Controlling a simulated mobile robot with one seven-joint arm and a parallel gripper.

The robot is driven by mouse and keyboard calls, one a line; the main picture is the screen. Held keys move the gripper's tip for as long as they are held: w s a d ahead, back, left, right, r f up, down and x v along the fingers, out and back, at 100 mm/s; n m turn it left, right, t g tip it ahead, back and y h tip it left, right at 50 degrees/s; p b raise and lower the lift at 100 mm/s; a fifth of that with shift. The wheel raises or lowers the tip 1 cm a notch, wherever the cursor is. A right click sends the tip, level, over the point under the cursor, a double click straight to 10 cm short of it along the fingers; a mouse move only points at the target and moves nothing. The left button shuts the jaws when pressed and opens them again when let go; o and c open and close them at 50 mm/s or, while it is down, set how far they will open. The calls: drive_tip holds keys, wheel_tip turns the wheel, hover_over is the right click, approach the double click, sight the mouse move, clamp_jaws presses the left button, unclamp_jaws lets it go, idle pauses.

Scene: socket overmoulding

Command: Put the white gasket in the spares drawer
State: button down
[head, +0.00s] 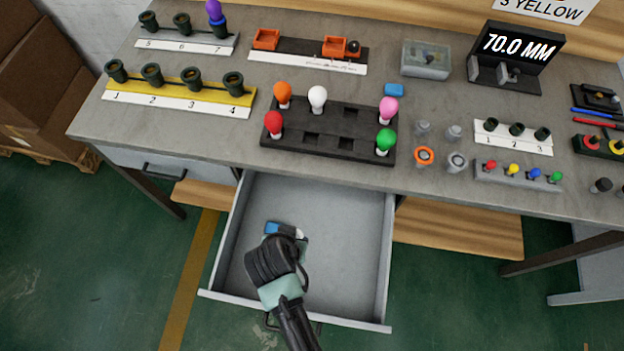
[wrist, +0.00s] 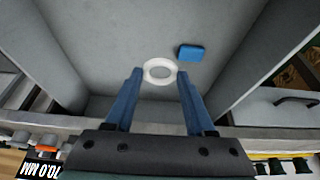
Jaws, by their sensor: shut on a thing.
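The white gasket (wrist: 160,62) is a ring held between the two blue fingertips of my gripper (wrist: 160,76) in the wrist view. The drawer's grey floor (wrist: 95,40) lies behind the gasket in the wrist view. I cannot tell how high the gasket is above that floor.
A blue block (wrist: 191,52) lies in the drawer beside the gasket. A closed drawer (head: 130,158) is at the left. The bench (head: 220,135) above carries a black rack of coloured bulbs (head: 330,130), a grey box (head: 426,60) and several fittings. The drawer's right part is clear.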

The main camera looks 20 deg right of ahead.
drive_tip(key=d+m+g+h+b, duration=0.2)
drive_tip(key=d+m+g+b, duration=0.15)
drive_tip(key=d+m, duration=0.4)
drive_tip(key=m+b, duration=0.2)
hover_over(322, 244)
drive_tip(key=a, duration=0.2)
drive_tip(key=shift+n+t, duration=0.25)
drive_tip(key=f, duration=0.5)
drive_tip(key=shift+s+d+f, duration=0.1)
drive_tip(key=shift+d, duration=0.15)
drive_tip(key=shift+f, duration=2.15)
drive_tip(key=shift+f+b, duration=0.15)
drive_tip(key=shift+b, duration=0.2)
drive_tip(key=shift+c, duration=1.2)
unclamp_jaws()
